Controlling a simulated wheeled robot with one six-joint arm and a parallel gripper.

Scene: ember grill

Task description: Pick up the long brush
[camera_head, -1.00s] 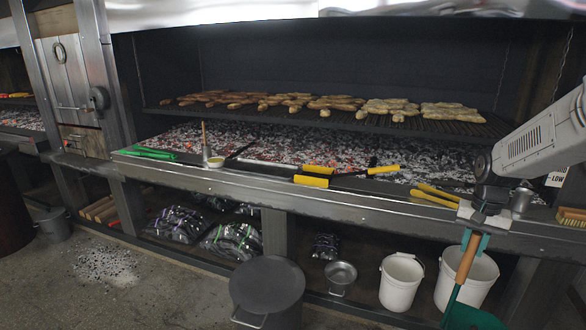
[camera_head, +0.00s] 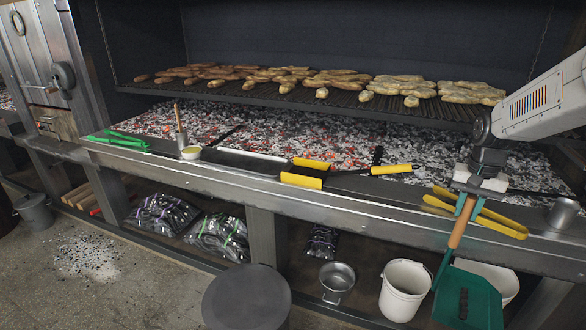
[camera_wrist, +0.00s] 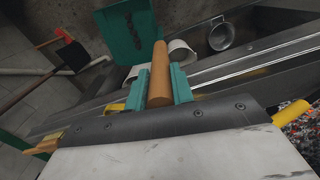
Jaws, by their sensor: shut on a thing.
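My gripper (camera_head: 469,206) is shut on a wooden handle (camera_head: 460,228) in front of the counter edge. The head hangs in front of the white buckets.
Yellow tongs (camera_head: 500,222) lie on the counter just behind my gripper, beside a metal cup (camera_head: 562,214). A yellow-handled tool (camera_head: 390,169) and green tongs (camera_head: 118,141) lie farther left. White buckets (camera_head: 404,288) and a dark round drum (camera_head: 246,300) stand below.

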